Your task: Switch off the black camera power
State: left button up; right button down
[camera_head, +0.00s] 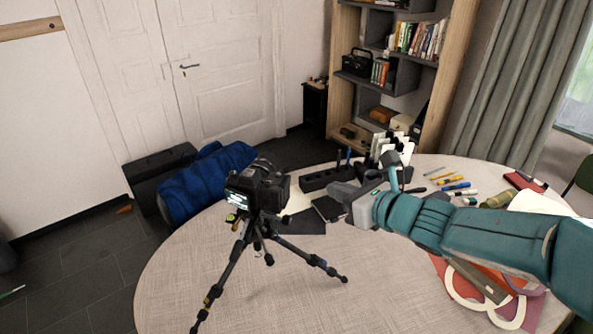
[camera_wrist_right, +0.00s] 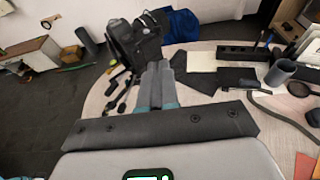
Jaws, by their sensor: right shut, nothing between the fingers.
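The black camera (camera_head: 258,190) stands on a black tripod (camera_head: 240,262) at the left part of the round table, its lit rear screen facing me. It also shows in the right wrist view (camera_wrist_right: 137,42), beyond my fingers. My right gripper (camera_head: 338,195) comes in from the right and points left toward the camera, a short gap to the right of it. In the right wrist view the gripper's fingers (camera_wrist_right: 157,78) are together and hold nothing. The camera's power switch is too small to make out. My left gripper is not in view.
The round table (camera_head: 180,285) has a black pen holder block (camera_head: 325,177), dark notebooks (camera_head: 300,221), pens (camera_head: 452,182) and papers on it. A blue rolled bag (camera_head: 207,174) lies on the floor behind. The table's front left is clear apart from the tripod legs.

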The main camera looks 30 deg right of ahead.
send_near(289, 168)
jog(key=w+f, duration=0.2)
pick_arm(q)
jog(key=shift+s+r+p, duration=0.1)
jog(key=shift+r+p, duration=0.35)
jog(key=shift+p, duration=0.05)
pick_arm(e)
jog(key=shift+w+a+r, duration=0.1)
jog(key=shift+w+a, duration=0.1)
jog(key=shift+w, duration=0.8)
jog(key=shift+w+a+r, duration=0.1)
jog(key=shift+w+a, duration=0.1)
jog(key=shift+w, duration=0.8)
jog(key=shift+f, duration=0.1)
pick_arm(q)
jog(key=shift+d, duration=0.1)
pick_arm(e)
jog(key=shift+w+d, duration=0.15)
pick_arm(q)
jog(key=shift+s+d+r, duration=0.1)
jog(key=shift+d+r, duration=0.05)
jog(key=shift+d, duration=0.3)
pick_arm(e)
jog(key=shift+w+d, duration=0.1)
